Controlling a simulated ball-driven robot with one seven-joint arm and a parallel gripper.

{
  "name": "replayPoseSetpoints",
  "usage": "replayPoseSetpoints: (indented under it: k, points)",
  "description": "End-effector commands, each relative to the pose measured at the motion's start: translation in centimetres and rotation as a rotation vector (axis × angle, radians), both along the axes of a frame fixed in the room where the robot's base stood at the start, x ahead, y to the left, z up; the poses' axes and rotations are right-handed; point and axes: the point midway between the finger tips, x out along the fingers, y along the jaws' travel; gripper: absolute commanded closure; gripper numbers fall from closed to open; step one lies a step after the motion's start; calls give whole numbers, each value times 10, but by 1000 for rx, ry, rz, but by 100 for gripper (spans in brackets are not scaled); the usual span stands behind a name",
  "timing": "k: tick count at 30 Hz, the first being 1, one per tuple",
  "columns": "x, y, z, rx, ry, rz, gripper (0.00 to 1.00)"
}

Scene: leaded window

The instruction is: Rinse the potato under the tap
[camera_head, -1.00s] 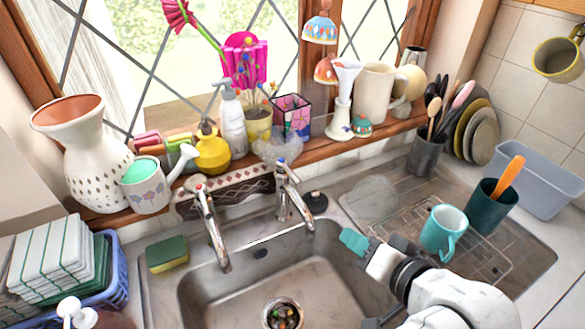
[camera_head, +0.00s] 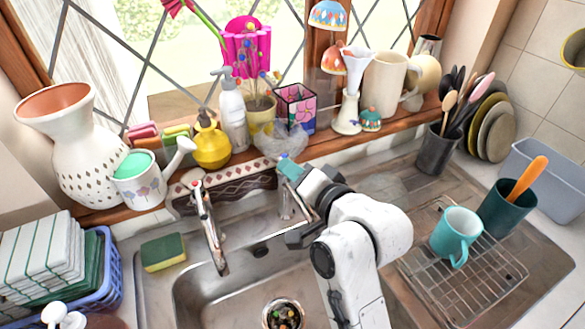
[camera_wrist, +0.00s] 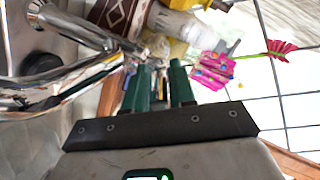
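My gripper (camera_head: 290,168) is at the back of the sink (camera_head: 245,285), at the top of the right tap (camera_head: 287,205), and partly hides it. In the wrist view, the two green fingers of my gripper (camera_wrist: 161,72) stand apart with a narrow gap and nothing clearly held. Chrome tap parts (camera_wrist: 70,80) lie beside them on the left; I cannot tell whether they touch. The left tap (camera_head: 209,225) stands clear, its spout over the sink. No water stream shows. I cannot make out a potato in either view.
A strainer with dark and coloured scraps (camera_head: 284,314) sits in the drain. A teal mug (camera_head: 456,233) stands on the rack at right. A sponge (camera_head: 163,252) lies left.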

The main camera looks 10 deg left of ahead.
Motion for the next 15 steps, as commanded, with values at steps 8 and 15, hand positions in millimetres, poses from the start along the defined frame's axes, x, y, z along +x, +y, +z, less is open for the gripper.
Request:
replayPoseSetpoints:
  k: [8,15]
  points:
    - [4,4,-2,-1,1,-1,76]
    - [4,4,-2,0,0,0,88]
